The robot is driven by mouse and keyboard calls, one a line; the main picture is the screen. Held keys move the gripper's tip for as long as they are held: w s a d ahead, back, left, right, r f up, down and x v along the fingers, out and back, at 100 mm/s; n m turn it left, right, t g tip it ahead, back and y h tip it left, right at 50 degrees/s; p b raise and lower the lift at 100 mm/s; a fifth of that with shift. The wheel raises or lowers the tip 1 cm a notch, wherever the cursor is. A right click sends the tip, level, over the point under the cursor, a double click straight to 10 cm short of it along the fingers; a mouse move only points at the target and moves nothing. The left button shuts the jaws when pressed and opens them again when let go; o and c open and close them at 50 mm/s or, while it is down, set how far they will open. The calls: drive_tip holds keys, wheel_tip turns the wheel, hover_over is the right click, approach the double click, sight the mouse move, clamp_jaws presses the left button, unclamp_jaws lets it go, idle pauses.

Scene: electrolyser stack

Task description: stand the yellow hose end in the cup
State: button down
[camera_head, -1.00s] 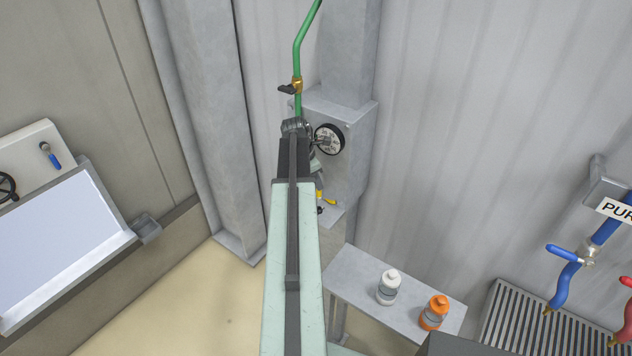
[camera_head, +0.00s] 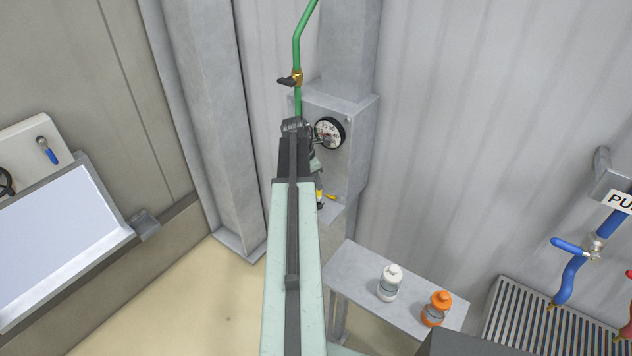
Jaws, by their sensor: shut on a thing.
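My arm reaches away from me up the middle of the camera_head view and hides most of my gripper (camera_head: 319,201). Only a small part of the gripper shows at the arm's right side, below the round gauge.
The gauge (camera_head: 329,132) sits on a grey box (camera_head: 360,140) close beside my arm, with a green pipe (camera_head: 298,50) above. A shelf (camera_head: 350,268) at lower right holds a white bottle (camera_head: 389,283) and an orange bottle (camera_head: 436,309). Blue valve piping (camera_head: 570,280) is at far right.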

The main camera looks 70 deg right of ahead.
drive_tip(key=shift+f, duration=0.2)
idle(0.5)
drive_tip(key=shift+f+b, duration=0.35)
drive_tip(key=shift+b, duration=0.2)
drive_tip(key=shift+f+b, duration=0.65)
drive_tip(key=shift+b, duration=0.05)
drive_tip(key=c, duration=1.3)
unclamp_jaws()
drive_tip(key=shift+o, duration=0.2)
drive_tip(key=shift+r, duration=0.1)
drive_tip(key=p+v, duration=0.7)
drive_tip(key=shift+r+p, duration=0.3)
